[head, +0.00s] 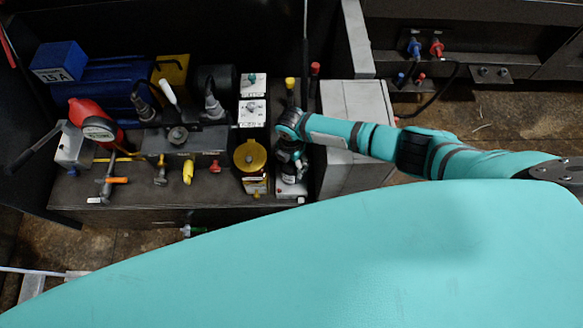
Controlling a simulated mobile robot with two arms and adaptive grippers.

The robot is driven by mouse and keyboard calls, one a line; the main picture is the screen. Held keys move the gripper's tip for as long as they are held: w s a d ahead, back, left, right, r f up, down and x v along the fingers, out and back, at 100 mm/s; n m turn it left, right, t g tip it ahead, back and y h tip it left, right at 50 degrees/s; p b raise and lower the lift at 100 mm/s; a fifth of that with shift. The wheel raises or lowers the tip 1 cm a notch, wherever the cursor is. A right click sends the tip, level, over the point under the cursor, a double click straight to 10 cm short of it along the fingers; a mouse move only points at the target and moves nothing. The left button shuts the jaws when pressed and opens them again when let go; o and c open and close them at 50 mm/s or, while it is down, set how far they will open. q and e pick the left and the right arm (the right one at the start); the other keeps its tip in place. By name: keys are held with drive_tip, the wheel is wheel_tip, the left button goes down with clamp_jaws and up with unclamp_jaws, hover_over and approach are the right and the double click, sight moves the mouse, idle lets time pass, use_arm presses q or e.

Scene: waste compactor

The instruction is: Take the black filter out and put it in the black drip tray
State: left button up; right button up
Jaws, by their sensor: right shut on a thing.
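My right gripper (290,165) points down near the right end of the dark machine bench, just right of a gold round cap. It is shut on a dark thing, which appears to be the black filter; my wrist and fingers hide most of it. Below the fingers is a small white-grey block (291,189), and I cannot tell whether the filter still touches it. I cannot make out the black drip tray for certain. My left gripper is not in view.
A gold round cap (250,154) stands close left of my gripper. A grey box (352,105) stands close on the right. A red gauge (97,127), a blue motor (110,90) and several valves crowd the bench to the left. Blue and red connectors (425,48) are at upper right.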

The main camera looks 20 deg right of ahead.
drive_tip(key=n+b, duration=0.1)
drive_tip(key=n, duration=0.2)
drive_tip(key=shift+w+f, duration=0.1)
drive_tip(key=shift+n, duration=0.9)
drive_tip(key=n+b, duration=0.1)
drive_tip(key=n, duration=0.2)
drive_tip(key=shift+b, duration=0.3)
drive_tip(key=shift+n, duration=1.1)
